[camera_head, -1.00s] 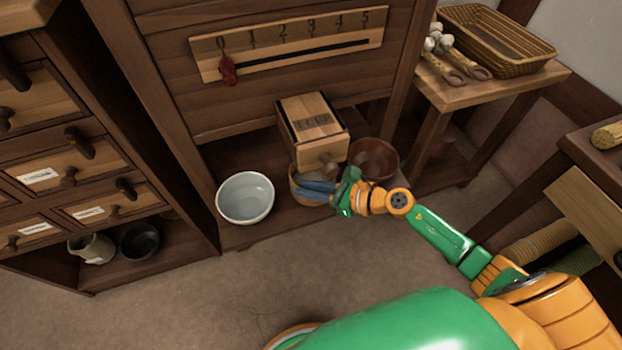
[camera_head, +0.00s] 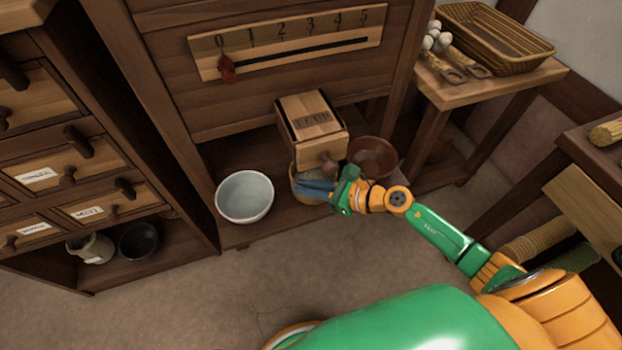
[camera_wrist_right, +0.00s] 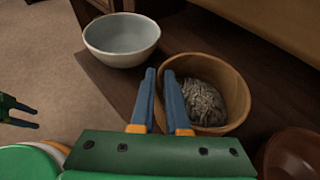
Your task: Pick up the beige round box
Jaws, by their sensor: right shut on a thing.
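The beige round box (camera_wrist_right: 240,80) is an open, tan round container with grey, grain-like stuff inside. In the head view the box (camera_head: 306,199) stands on the low shelf, partly hidden by the small wooden drawer and my gripper. My right gripper (camera_head: 310,188) reaches it from the right. In the right wrist view, the blue fingers of the right gripper (camera_wrist_right: 160,75) are shut on the box's near-left wall, one finger on each side. The box appears upright. Part of my left gripper (camera_wrist_right: 30,117) shows at the left edge of that view, its fingers apart and empty.
A pale bowl (camera_head: 245,197) stands left of the box, and a brown bowl (camera_head: 373,156) stands to its right. The wooden drawer (camera_head: 318,138) juts out just above the box. A side table (camera_head: 480,92) with a basket stands at the right. The floor in front is clear.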

